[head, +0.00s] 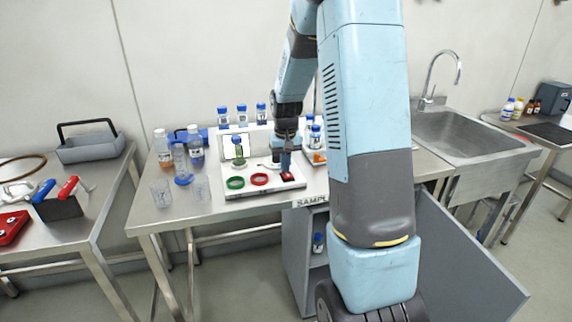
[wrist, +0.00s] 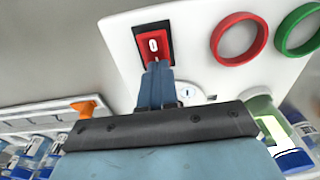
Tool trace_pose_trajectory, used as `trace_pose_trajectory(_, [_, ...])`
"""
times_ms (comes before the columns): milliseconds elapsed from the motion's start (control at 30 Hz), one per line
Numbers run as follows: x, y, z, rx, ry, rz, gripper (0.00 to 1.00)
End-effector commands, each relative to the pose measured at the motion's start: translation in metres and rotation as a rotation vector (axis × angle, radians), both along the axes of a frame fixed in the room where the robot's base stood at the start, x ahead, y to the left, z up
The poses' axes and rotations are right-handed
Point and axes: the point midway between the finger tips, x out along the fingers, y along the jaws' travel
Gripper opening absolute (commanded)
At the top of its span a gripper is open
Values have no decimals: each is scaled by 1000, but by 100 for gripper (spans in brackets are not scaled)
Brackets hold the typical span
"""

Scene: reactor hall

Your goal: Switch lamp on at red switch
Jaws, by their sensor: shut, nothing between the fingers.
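The red switch (head: 287,176) sits on a white panel (head: 240,193) on the middle bench. In the wrist view the red switch (wrist: 153,44) has a black surround and a white "0" mark on its rocker. My gripper (head: 286,168) is just above the switch, pointing down. In the wrist view my gripper's fingers (wrist: 156,72) are shut together and empty, with their tips at the switch's lower edge. I cannot tell whether they touch it. I cannot make out a lit lamp for certain.
A green ring (head: 235,183) and a red ring (head: 260,179) are on the panel left of the switch. A green vial with a blue cap (head: 238,146) stands behind them. Bottles (head: 195,146) and glass beakers (head: 161,192) stand at left. A sink (head: 456,131) is at right.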

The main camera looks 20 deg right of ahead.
Motion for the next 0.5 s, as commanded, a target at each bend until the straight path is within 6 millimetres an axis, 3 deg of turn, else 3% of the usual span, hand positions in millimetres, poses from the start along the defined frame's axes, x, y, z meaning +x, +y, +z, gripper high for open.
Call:
trace_pose_trajectory(33, [-4, -2, -11, 1, 17, -3, 0])
trace_pose_trajectory(500, [-20, 0, -7, 2, 23, -2, 0])
